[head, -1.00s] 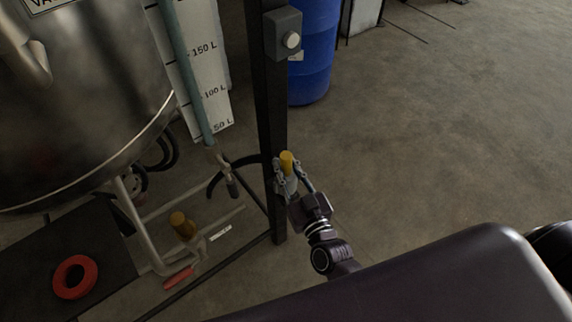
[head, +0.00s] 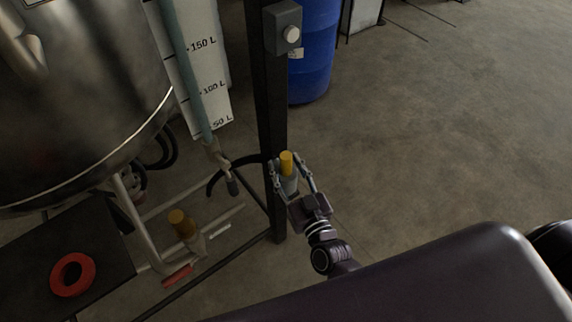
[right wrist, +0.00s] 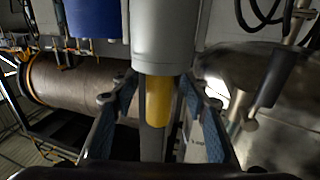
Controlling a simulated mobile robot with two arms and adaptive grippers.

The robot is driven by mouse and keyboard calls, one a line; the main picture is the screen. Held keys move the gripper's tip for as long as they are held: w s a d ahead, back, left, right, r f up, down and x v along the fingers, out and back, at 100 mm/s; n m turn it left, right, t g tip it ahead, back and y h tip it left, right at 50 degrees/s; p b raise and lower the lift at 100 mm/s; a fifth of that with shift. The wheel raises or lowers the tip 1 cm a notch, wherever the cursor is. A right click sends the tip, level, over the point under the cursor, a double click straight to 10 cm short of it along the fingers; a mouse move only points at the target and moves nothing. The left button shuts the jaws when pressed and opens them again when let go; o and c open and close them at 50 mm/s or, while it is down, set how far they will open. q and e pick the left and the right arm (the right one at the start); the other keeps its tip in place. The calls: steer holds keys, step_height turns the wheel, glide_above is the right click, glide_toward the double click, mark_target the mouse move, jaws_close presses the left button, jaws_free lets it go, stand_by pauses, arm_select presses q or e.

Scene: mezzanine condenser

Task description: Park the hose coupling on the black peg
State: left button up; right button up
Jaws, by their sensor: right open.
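The hose coupling (head: 289,186) has a grey body and a yellow end (head: 286,162). It stands roughly upright beside the black post in the head view. In the right wrist view, its grey body (right wrist: 163,38) and yellow end (right wrist: 159,102) lie between my fingers. My right gripper (head: 288,161) is open, with one finger on each side of the coupling and gaps showing on both sides. I cannot make out the black peg; the coupling and gripper may hide it. My left gripper is not in view.
The black post (head: 269,110) carries a grey button box (head: 283,30). A steel tank (head: 80,100) stands left, with a yellow-topped fitting (head: 182,222) and red handle (head: 177,276) below. A red ring (head: 57,272) lies on a dark plate. A blue barrel (head: 312,60) stands behind; floor right is clear.

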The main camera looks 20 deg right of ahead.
steer(key=s+d, duration=0.1)
steer(key=s, duration=1.1)
steer(key=shift+r, duration=0.15)
steer(key=shift+w, duration=0.1)
